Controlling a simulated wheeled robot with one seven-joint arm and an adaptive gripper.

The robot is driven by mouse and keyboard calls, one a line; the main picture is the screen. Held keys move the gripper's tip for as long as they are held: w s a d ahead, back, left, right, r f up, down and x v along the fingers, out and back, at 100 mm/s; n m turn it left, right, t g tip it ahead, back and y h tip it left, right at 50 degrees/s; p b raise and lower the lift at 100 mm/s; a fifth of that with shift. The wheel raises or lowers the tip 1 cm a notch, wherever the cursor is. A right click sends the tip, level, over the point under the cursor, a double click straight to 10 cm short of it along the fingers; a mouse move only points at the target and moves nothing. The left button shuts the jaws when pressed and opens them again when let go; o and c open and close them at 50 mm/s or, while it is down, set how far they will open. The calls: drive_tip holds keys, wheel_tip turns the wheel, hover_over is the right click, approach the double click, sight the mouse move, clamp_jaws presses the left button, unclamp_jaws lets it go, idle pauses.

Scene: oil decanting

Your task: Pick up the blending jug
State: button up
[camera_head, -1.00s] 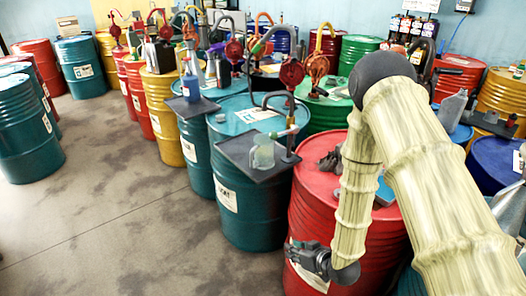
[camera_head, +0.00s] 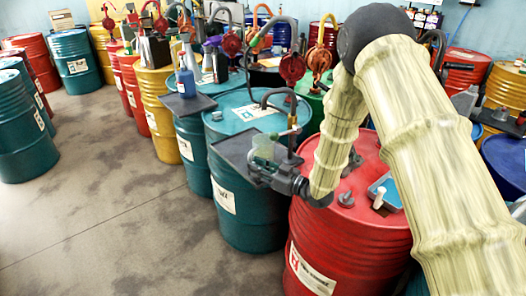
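A translucent, pale greenish jug (camera_head: 267,147), which looks like the blending jug, stands on a dark grey tray (camera_head: 228,150) on top of a teal drum. My gripper (camera_head: 262,168) is at the jug's lower part, reaching in from the right. Its dark fingers overlap the jug in the picture and hide its base. I cannot tell whether the fingers are around the jug or only in front of it, or whether they touch it.
A hand pump with a hose (camera_head: 290,125) stands close behind the jug. The red drum (camera_head: 340,235) under my arm carries a blue tray (camera_head: 387,192) and small grey parts. Open floor (camera_head: 110,220) lies to the left.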

drive_tip(key=x, duration=0.3)
drive_tip(key=shift+s+a+r+p, duration=0.1)
drive_tip(key=shift+s+p, duration=0.05)
drive_tip(key=shift+p, duration=0.2)
clamp_jaws()
